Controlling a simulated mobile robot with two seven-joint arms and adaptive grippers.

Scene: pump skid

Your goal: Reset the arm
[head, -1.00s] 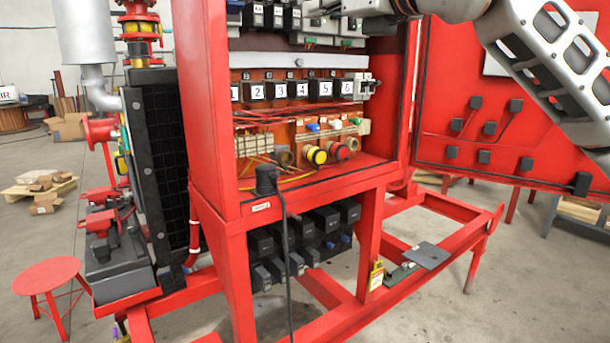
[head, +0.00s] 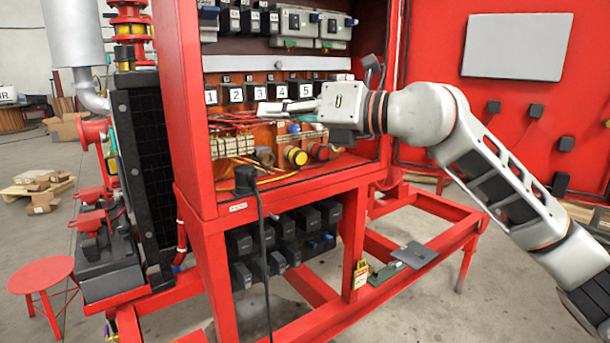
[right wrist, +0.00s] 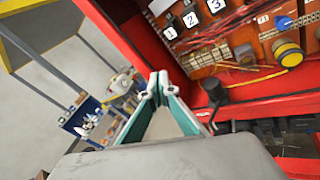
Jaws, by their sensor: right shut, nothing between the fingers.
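My right arm reaches in from the right in the head view, across the front of the open red cabinet (head: 184,110). My left gripper is not in view.
A yellow knob (head: 295,156) and a red knob (head: 319,151) sit on the lower panel. A black plug with a cable (head: 246,181) stands on the cabinet's front ledge. The red door (head: 430,110) is open at right. A red stool (head: 41,274) stands at left.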

